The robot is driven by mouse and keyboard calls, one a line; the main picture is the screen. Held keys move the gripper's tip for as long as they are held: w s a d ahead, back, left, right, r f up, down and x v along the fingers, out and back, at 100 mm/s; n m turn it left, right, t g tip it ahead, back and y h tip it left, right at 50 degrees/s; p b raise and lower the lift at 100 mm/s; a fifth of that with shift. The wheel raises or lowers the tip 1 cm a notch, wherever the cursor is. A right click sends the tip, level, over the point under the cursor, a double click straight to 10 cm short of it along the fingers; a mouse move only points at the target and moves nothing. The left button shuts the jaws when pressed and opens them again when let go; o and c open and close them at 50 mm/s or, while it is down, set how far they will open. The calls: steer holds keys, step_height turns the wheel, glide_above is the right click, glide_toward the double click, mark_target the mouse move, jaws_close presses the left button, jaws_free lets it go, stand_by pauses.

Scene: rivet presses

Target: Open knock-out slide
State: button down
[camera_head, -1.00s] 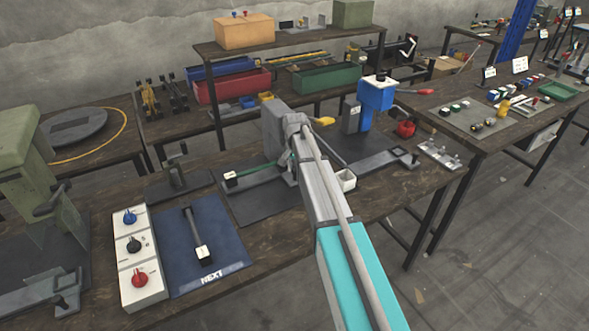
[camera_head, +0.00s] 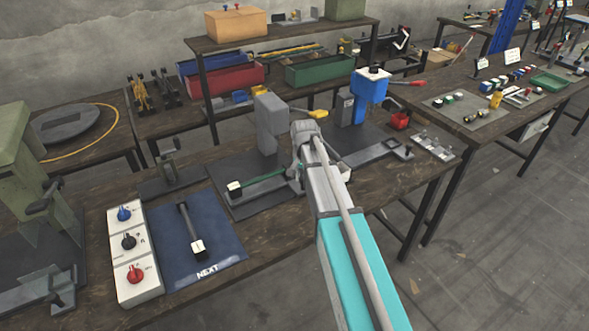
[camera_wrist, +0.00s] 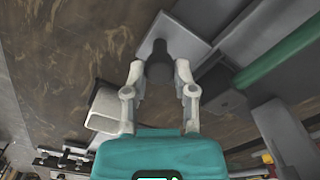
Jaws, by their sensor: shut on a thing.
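In the wrist view, my gripper (camera_wrist: 160,72) is shut on a dark round knob (camera_wrist: 158,60), one finger on each side of it. The knob stands on a light grey plate (camera_wrist: 190,36), which looks like the end of the knock-out slide. A green bar (camera_wrist: 285,50) lies to the right of it. In the head view, the grey press (camera_head: 268,115) stands on the bench with the green bar (camera_head: 265,178) and a white block (camera_head: 234,187) at its foot. My arm hides the knob and my fingertips there.
An open white box (camera_wrist: 104,110) is close to my left finger in the wrist view. A blue press (camera_head: 370,90) stands to the right, a white panel with knobs (camera_head: 130,252) and a blue mat (camera_head: 215,240) to the left. Bare bench (camera_head: 300,235) lies in front.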

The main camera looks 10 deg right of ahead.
steer(key=s, duration=0.1)
steer(key=s+d, duration=0.1)
steer(key=s, duration=0.2)
steer(key=shift+s+d, duration=0.25)
steer(key=shift+s, duration=0.05)
steer(key=shift+c, duration=2.1)
jaws_free()
steer(key=s+a+r+n+p, duration=0.1)
steer(key=s+a+n, duration=0.1)
steer(key=s, duration=0.6)
steer(key=s+a+r+n+p, duration=0.2)
steer(key=s+a+n, duration=0.1)
steer(key=s+n, duration=0.2)
steer(key=s, duration=0.2)
steer(key=shift+s+r+p, duration=0.3)
steer(key=shift+s, duration=0.05)
